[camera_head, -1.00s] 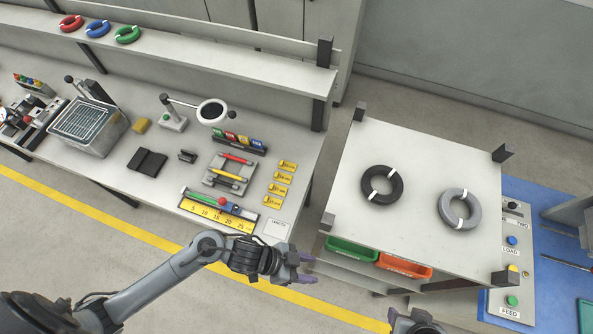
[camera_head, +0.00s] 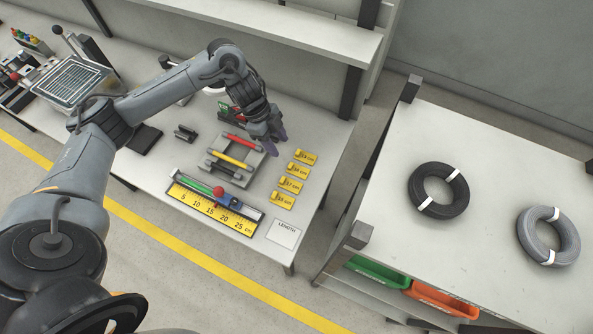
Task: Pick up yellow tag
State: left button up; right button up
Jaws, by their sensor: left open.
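My left gripper (camera_head: 276,146) is open, with purple fingertips, just left of and above the top tag in the picture. It looks empty and apart from the tags. The arm comes over the bench from the left and hides part of the items behind it. My right gripper is not in view.
A rack with red and yellow rods (camera_head: 232,160) stands just left of the gripper. A yellow ruler (camera_head: 205,207) and a white LENGTH card (camera_head: 284,234) lie nearer. A shelf (camera_head: 280,22) overhangs behind. A table (camera_head: 475,235) with black and grey coils stands right.

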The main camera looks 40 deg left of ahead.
aim_at(291, 165)
pick_arm(q)
jog(key=b+x, duration=0.1)
jog(key=x, duration=0.9)
jog(key=shift+w, duration=0.1)
jog(key=c, duration=0.7)
